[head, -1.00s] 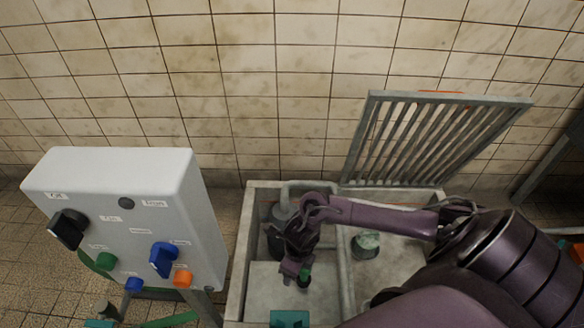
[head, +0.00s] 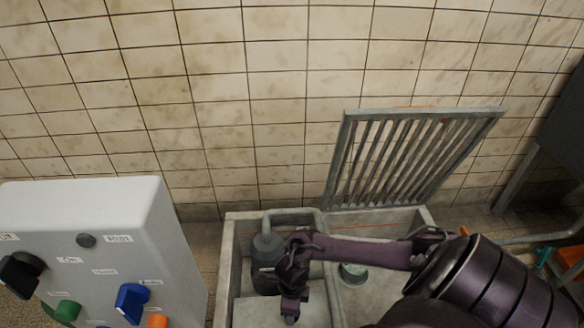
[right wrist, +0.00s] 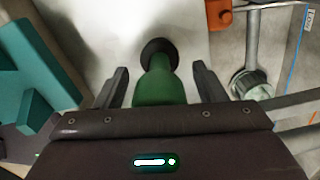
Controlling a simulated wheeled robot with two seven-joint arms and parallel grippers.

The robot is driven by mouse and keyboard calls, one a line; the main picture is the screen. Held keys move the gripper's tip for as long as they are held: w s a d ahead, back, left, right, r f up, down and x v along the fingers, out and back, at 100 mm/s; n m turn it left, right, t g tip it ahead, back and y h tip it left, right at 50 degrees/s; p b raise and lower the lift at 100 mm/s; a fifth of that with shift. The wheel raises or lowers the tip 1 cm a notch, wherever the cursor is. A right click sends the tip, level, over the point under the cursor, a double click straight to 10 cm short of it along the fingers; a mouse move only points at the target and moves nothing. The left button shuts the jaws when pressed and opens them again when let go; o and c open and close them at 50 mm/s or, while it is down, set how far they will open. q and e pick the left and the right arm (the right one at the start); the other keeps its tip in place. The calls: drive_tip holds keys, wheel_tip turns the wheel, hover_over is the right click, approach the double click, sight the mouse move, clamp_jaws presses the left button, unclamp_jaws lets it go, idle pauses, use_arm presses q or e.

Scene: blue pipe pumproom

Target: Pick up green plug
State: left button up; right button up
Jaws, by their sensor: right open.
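The green plug (right wrist: 158,88) shows in the right wrist view, its green body running up to a black round end against a pale surface. My right gripper (right wrist: 161,76) is open, with one dark finger on each side of the plug and gaps visible between. In the head view my right gripper (head: 290,306) points down into the left part of the concrete basin. I cannot make out the plug there. My left gripper is not in view.
The concrete basin (head: 232,250) holds a grey pump (head: 267,250) with a pipe, beside my right gripper. A metal grate (head: 400,160) leans on the tiled wall. A white control box (head: 150,225) stands left. A teal block (right wrist: 42,85) and an orange part (right wrist: 218,15) are near the gripper.

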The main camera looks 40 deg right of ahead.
drive_tip(key=c, duration=1.1)
drive_tip(key=shift+r, duration=0.15)
